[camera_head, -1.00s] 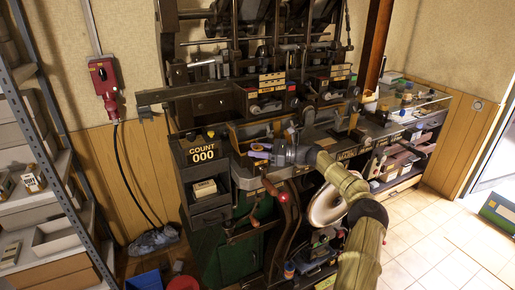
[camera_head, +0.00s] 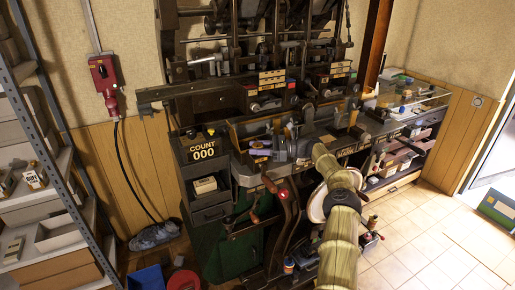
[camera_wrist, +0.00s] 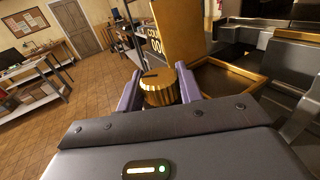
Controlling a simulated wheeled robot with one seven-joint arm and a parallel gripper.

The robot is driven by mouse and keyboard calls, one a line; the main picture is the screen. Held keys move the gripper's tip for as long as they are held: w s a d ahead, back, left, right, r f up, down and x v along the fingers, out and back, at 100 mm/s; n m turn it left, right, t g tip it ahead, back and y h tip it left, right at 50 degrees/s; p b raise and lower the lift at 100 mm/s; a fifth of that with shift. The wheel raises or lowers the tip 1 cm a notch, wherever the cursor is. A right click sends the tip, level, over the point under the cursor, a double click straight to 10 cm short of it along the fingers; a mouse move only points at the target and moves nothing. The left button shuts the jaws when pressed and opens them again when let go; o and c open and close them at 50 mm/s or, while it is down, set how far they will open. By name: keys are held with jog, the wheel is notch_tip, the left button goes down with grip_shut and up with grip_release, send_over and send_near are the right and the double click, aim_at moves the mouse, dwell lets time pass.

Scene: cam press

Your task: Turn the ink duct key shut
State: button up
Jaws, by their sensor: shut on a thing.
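In the wrist view a ribbed brass knob (camera_wrist: 158,91), which looks like the ink duct key, sits between the two purple fingers of my gripper (camera_wrist: 158,80). The fingers are shut on its sides. A dark line marks its top. An upright brass plate (camera_wrist: 181,32) stands just behind it. In the head view my gripper (camera_head: 260,147) is at the front of the press, right of the COUNT 000 box. The knob is too small and covered to make out there.
The counter box (camera_head: 202,150) stands close left of my gripper. A red-knobbed lever (camera_head: 282,194) stands below it. A brass-edged tray (camera_wrist: 228,82) lies right of the knob in the wrist view. Open tiled floor (camera_head: 420,240) is at the right.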

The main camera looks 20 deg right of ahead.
aim_at(257, 145)
jog(key=o, duration=1)
notch_tip(257, 145, up, 10)
jog(key=shift+f+b, duration=0.1)
jog(key=shift+b, duration=0.3)
jog(key=shift+a, duration=0.1)
